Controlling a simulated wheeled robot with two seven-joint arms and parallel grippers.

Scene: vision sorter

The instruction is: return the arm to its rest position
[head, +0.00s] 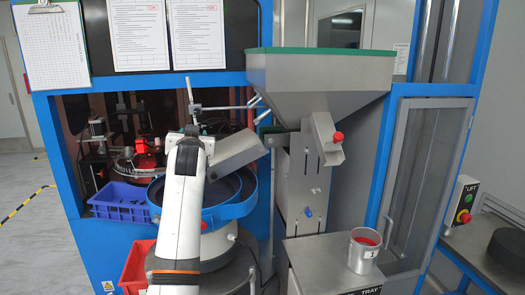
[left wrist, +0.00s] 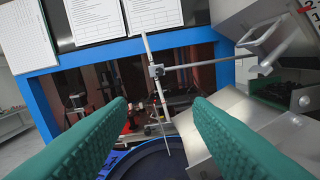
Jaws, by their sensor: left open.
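My left arm (head: 180,215), white with an orange ring, rises from the bottom of the head view in front of the blue-rimmed feeder bowl (head: 238,207). Its gripper is hidden in the head view. In the left wrist view my left gripper (left wrist: 160,108) shows two green ribbed fingers, wide apart with nothing between them. Beyond and below them is the dark bowl (left wrist: 150,162); a metal chute (left wrist: 238,125) is at the right. My right gripper is in neither view.
A steel hopper (head: 318,72) with a green rim stands right of my arm. A thin metal rod stand (left wrist: 158,90) is beyond the fingers. Blue (head: 118,200) and red (head: 137,266) bins are at left. A metal cup (head: 362,252) stands on the tray stand (head: 318,250) at right.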

